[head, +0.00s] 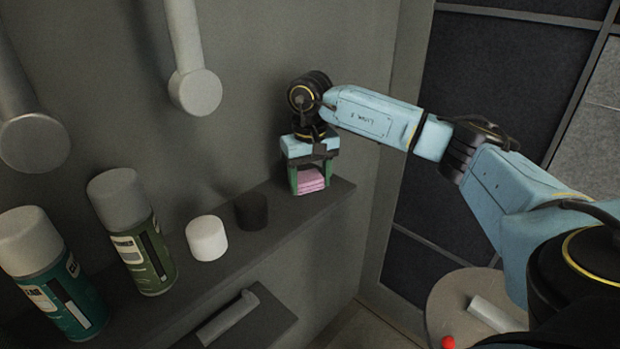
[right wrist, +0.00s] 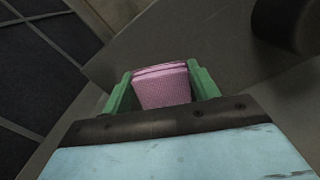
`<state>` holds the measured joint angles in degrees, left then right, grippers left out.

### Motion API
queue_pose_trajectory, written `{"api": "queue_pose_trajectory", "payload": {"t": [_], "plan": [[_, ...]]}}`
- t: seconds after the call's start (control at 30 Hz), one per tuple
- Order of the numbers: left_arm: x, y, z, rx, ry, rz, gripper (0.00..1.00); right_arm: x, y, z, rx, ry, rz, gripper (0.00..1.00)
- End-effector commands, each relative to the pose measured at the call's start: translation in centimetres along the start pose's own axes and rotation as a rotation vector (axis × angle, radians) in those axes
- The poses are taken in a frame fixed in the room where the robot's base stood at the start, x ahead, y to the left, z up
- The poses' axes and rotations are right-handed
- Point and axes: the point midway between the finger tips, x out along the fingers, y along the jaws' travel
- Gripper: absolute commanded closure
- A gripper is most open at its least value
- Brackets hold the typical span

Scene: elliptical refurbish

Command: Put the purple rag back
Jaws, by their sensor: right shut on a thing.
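The purple rag (head: 309,181) is a small folded pink-purple cloth at the right end of the dark wall shelf (head: 293,205). My right gripper (head: 309,187) is over it, pointing down, with its green fingers on either side. In the right wrist view the rag (right wrist: 162,86) sits between the two green fingers of my right gripper (right wrist: 161,90), which is shut on it. The rag is at the shelf surface; I cannot tell whether it touches it. My left gripper is not in view.
On the shelf to the left stand a black cylinder (head: 251,210), a white cylinder (head: 207,238) and two spray cans (head: 132,232). Wall-mounted grey fixtures (head: 195,92) hang above. A round table (head: 450,300) with a red object is at the lower right.

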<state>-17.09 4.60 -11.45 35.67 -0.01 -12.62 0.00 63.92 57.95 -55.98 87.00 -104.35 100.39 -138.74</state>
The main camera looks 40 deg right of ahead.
Motion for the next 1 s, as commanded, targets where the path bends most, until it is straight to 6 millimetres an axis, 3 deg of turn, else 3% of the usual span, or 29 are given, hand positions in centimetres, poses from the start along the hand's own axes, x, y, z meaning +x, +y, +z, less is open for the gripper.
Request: {"api": "queue_pose_trajectory", "payload": {"t": [0.13, 0.17, 0.3, 0.67, 0.77, 1.0], "plan": [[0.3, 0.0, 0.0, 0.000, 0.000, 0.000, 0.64, 0.4, 0.0, 0.0, 0.000, 0.000, 0.000, 0.59], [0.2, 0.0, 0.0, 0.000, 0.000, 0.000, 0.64, 0.4, 0.0, 0.0, 0.000, 0.000, 0.000, 0.38], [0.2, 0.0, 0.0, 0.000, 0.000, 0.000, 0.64, 0.3, 0.0, 0.0, 0.000, -0.001, 0.000, 0.20], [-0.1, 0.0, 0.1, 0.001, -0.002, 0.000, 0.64, -0.2, 0.0, 0.0, 0.000, 0.000, 0.000, 0.19], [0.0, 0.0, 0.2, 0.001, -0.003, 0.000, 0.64, -1.4, -0.1, -0.1, 0.000, 0.003, -0.002, 0.19], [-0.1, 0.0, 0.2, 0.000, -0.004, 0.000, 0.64, -6.5, -0.1, -0.1, 0.000, 0.005, -0.003, 0.19]]}}
